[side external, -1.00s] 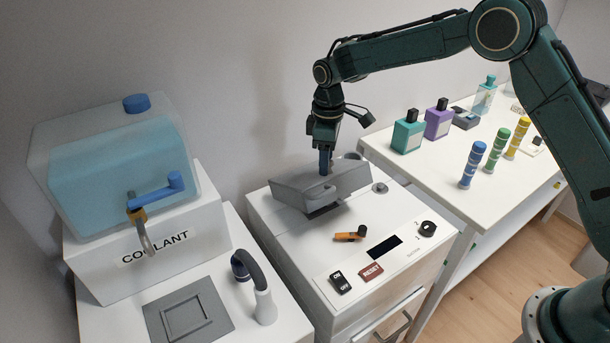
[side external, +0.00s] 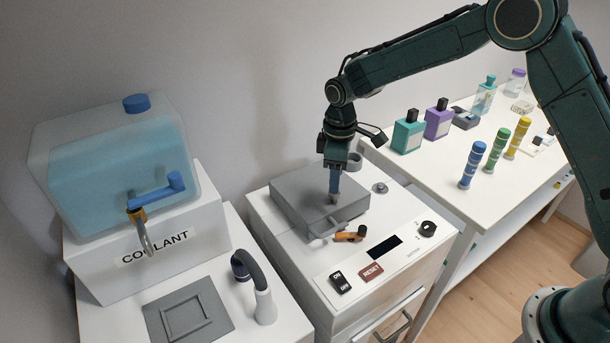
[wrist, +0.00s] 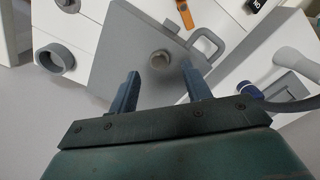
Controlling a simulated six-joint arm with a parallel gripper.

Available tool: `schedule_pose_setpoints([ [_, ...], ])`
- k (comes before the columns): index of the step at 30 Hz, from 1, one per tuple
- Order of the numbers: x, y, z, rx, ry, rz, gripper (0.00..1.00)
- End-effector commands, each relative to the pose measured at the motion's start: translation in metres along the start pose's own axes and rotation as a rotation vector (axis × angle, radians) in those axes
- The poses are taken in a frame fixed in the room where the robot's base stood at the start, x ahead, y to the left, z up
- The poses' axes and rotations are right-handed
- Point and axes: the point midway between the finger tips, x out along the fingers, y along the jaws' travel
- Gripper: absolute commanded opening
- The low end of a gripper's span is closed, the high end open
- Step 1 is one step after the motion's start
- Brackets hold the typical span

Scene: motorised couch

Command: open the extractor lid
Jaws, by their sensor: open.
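The extractor lid (side external: 295,190) is a flat grey slab lying on top of the white machine cabinet, with a loop handle (side external: 338,228) at its front. In the wrist view the lid (wrist: 125,40) fills the upper middle and the handle (wrist: 207,43) is at its right. My gripper (side external: 335,194) points down over the lid.
An orange lever (side external: 347,236) lies close in front of the lid. ON, OFF and RESET buttons (side external: 371,271) and a dark display sit on the front panel. A grey ring (side external: 353,160) is behind the lid. A coolant tank (side external: 110,170) stands left, and a bottle table right.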

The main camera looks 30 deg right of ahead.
Motion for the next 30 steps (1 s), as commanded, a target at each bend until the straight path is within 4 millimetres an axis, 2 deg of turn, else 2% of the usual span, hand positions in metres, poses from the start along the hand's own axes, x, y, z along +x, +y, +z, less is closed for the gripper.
schedule_pose_setpoints([
  [18,-0.089,0.001,-0.001,0.0,0.003,0.002,0.49],
  [30,-0.127,-0.007,0.029,0.079,0.043,0.028,0.49],
])
